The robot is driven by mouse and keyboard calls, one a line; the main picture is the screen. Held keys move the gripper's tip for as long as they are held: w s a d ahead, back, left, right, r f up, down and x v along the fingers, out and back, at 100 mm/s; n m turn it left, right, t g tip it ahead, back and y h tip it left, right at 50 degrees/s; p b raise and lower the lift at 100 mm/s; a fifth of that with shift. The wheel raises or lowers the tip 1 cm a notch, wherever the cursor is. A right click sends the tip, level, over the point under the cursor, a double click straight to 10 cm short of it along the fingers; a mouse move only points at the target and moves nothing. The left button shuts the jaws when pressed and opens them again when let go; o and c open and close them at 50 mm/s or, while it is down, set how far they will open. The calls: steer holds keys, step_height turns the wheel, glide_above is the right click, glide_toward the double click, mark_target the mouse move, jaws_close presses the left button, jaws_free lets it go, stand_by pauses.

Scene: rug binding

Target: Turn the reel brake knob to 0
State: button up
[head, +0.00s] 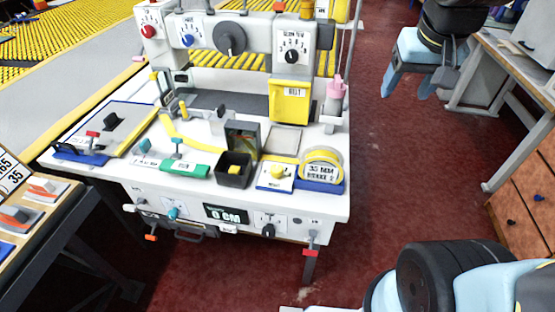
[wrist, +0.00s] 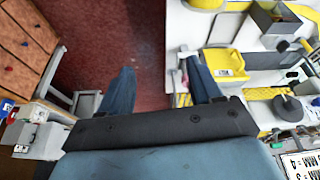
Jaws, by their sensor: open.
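The white binding machine (head: 335,204) stands left of centre in the head view. Its upper panel has a red knob (head: 148,31), a blue knob (head: 188,40), a large grey knob (head: 230,38) and a black dial knob (head: 292,56). A black knob (head: 268,230) sits on the front panel below. The labels are too small to tell which one is the reel brake knob. My gripper (head: 418,85) is open and empty, above the red floor to the right of the machine and apart from it. Its spread fingers also show in the wrist view (wrist: 160,82).
A yellow bin (head: 289,101), a dark open box (head: 234,170) and a yellow tape roll (head: 322,162) are on the machine. A pink bottle (head: 336,90) stands at its right edge. A workbench with drawers (head: 525,195) is at the right. Red floor (head: 400,170) lies clear between.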

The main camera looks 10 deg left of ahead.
steer(key=w+a+f+n+g, duration=0.1)
steer(key=w+a+f, duration=0.2)
steer(key=a, duration=0.3)
steer(key=w+a+f+g, duration=0.1)
steer(key=w+a+f, duration=0.15)
steer(key=a, duration=0.35)
steer(key=n+g, duration=0.1)
steer(key=g, duration=0.1)
glide_above(277, 169)
step_height(277, 169, down, 11)
step_height(277, 169, down, 13)
steer(key=shift+r, duration=0.1)
steer(key=shift+c, duration=0.4)
steer(key=c, duration=1)
steer(key=shift+o, duration=0.2)
